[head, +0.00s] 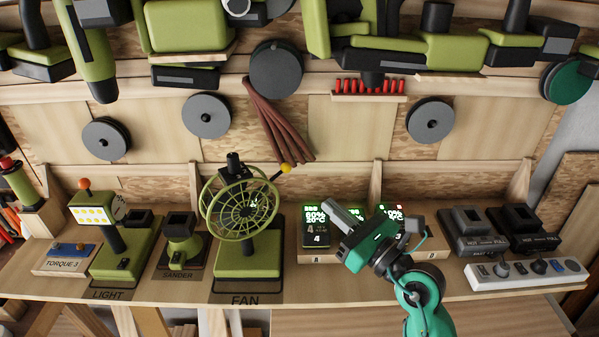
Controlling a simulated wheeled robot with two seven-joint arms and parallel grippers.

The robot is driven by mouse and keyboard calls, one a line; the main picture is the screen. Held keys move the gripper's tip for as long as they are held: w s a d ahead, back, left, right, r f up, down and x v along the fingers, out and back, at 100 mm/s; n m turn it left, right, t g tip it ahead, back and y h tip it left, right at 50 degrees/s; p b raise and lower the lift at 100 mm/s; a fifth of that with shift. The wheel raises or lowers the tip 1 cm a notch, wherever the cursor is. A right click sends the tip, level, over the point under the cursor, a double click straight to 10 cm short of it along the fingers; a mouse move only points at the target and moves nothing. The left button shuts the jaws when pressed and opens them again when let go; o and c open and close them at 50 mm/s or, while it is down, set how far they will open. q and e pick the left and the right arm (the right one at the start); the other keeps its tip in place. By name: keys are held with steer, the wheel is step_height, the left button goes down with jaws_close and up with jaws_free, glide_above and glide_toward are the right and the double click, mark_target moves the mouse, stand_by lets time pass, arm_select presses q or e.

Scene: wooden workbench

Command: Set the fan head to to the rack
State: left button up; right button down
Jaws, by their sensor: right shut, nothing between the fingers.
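The green fan stands on its base (262,257) on the bench shelf, above the label FAN. Its round caged fan head (240,207) faces mostly toward me. A short rod with a yellow knob (285,168) sticks out at its upper right. A black part shows at the head's top. My right gripper (335,212) is shut and empty, to the right of the fan and apart from it. It is in front of a wooden battery holder (320,259), partly hiding it. Which thing is the rack, I cannot tell for sure. My left gripper is not in view.
A green light (92,215) and a sander (180,245) stand left of the fan. Dark chargers (475,228) and a white power strip (535,272) are at the right. Tools and grey discs (276,68) hang on the wall behind. A narrow strip of shelf is clear in front.

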mark_target(290, 170)
steer(key=p+x, duration=0.3)
steer(key=x, duration=0.5)
steer(key=shift+w+a+r, duration=0.15)
steer(key=shift+w+a, duration=0.05)
steer(key=shift+w, duration=0.05)
steer(key=shift+w+a+p, duration=0.35)
steer(key=shift+w+p, duration=0.05)
steer(key=shift+w, duration=0.05)
steer(key=shift+w+a, duration=0.15)
